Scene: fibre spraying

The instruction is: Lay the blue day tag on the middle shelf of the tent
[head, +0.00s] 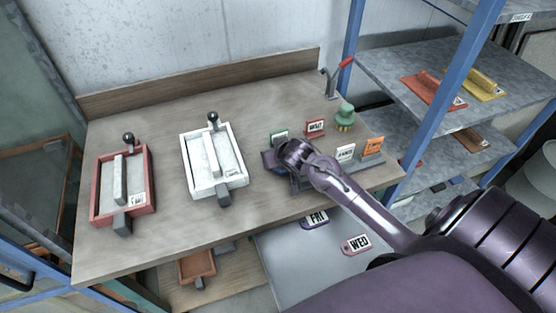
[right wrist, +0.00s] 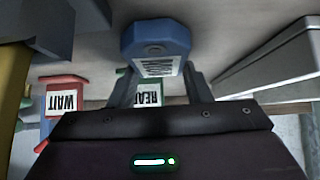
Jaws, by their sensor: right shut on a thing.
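The blue day tag (right wrist: 157,38) is between the fingers of my right gripper (right wrist: 158,88) in the right wrist view, with its lettered label upside down. In the head view, my right gripper (head: 280,156) is low over the right part of the wooden bench, beside the small sign cards, and the tag's blue edge (head: 269,159) shows at its left. I cannot tell whether the tag touches the bench. A rack with blue posts and grey shelves (head: 400,58) stands at the right; I cannot tell whether it is the tent. My left gripper is not in view.
A red tray (head: 97,211) and a white tray (head: 242,181) stand on the bench. A green-topped brush (head: 345,115), a WAIT card (head: 315,127) and an orange card (head: 373,146) are close to my gripper. FRI (head: 316,220) and WED (head: 357,244) tags lie below the bench edge.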

